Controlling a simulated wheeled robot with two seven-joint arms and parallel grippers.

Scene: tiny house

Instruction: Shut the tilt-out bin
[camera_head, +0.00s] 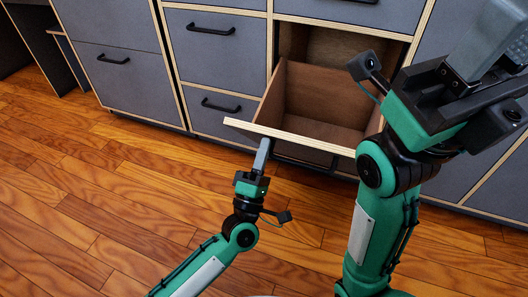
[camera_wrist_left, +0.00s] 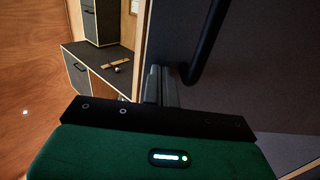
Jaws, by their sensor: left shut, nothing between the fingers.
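The tilt-out bin (camera_head: 318,105) stands open in the head view, its brown inside showing and its front leaning out over the floor. The pale plywood edge of its front panel (camera_head: 290,137) runs across the middle. My left gripper (camera_head: 264,146) is shut and empty, its fingertips up at the outer face of the panel, left of its handle (camera_head: 305,165). Contact is unclear. In the left wrist view, the shut fingers (camera_wrist_left: 161,85) point along the dark panel beside a black handle (camera_wrist_left: 205,45). My right gripper (camera_head: 490,45) is raised at the upper right, its jaw gap not clear.
Grey drawers (camera_head: 215,32) with black handles stand left of the bin, and a larger closed front (camera_head: 125,75) stands further left. The wooden floor (camera_head: 90,200) in front is clear.

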